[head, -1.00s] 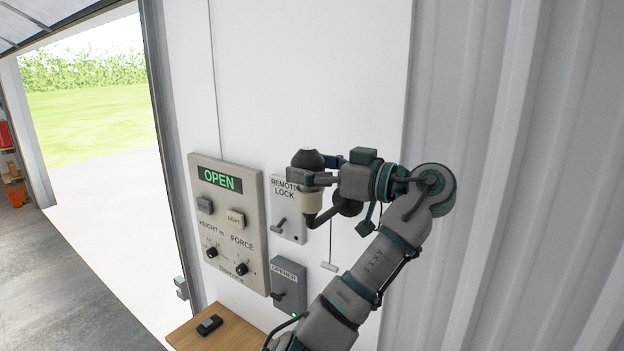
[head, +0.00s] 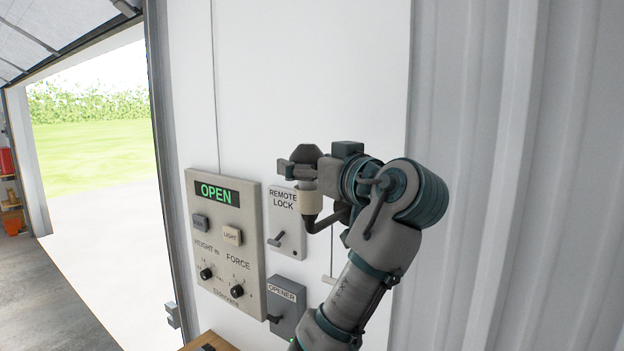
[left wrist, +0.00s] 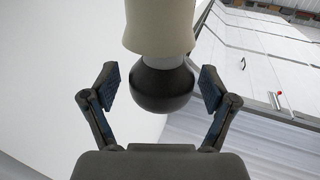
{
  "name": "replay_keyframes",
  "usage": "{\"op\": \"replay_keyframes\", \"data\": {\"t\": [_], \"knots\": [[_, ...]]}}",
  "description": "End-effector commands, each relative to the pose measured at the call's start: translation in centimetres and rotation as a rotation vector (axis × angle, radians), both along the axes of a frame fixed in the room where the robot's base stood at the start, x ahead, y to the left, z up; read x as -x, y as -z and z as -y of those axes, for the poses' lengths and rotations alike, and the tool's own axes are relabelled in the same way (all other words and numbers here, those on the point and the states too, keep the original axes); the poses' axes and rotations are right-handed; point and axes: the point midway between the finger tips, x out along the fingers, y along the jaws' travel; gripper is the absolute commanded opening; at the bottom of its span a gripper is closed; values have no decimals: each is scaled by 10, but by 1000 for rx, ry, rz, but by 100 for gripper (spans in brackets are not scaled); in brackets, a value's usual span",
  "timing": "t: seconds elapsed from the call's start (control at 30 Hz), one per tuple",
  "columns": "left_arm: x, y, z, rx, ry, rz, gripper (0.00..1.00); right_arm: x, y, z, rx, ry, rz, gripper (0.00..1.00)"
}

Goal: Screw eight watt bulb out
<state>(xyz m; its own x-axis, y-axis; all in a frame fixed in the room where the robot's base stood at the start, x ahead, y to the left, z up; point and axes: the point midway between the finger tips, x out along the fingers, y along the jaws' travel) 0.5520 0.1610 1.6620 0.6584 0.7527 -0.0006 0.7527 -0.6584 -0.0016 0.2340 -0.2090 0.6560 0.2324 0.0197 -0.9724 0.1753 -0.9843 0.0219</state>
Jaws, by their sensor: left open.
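The bulb is a dark round globe (left wrist: 162,88) in the left wrist view, seated in a cream lamp socket (left wrist: 160,25). In the head view the cream socket (head: 308,200) sits upright on a dark bent bracket in front of the white wall, and my gripper largely hides the bulb. My left gripper (head: 300,172) is open at the bulb, just above the socket. In the left wrist view its two padded fingers (left wrist: 160,87) stand on either side of the globe, with a gap on each side. My right gripper is not in view.
A control panel (head: 228,240) reading OPEN is on the wall to the left. A remote lock switch (head: 286,225) and an opener box (head: 287,308) are close below the lamp. A wooden surface (head: 209,341) shows at the bottom. The open doorway is far left.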

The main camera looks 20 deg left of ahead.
Motion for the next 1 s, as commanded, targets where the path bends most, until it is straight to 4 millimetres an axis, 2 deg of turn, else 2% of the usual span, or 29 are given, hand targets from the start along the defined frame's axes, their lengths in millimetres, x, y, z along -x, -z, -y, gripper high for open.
{"op": "replay_keyframes", "data": {"t": [0.03,0.37,0.47,0.6,0.8,1.0], "knots": [[0,4,-1,3,32,2,85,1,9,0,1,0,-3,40],[-1,4,-1,3,284,1,85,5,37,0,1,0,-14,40],[0,4,-1,4,394,2,85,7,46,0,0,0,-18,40],[0,4,-3,8,623,4,85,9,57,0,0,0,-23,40],[0,-1,-2,3,938,2,85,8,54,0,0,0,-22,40],[0,0,0,-1,1006,0,85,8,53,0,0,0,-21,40]]}}
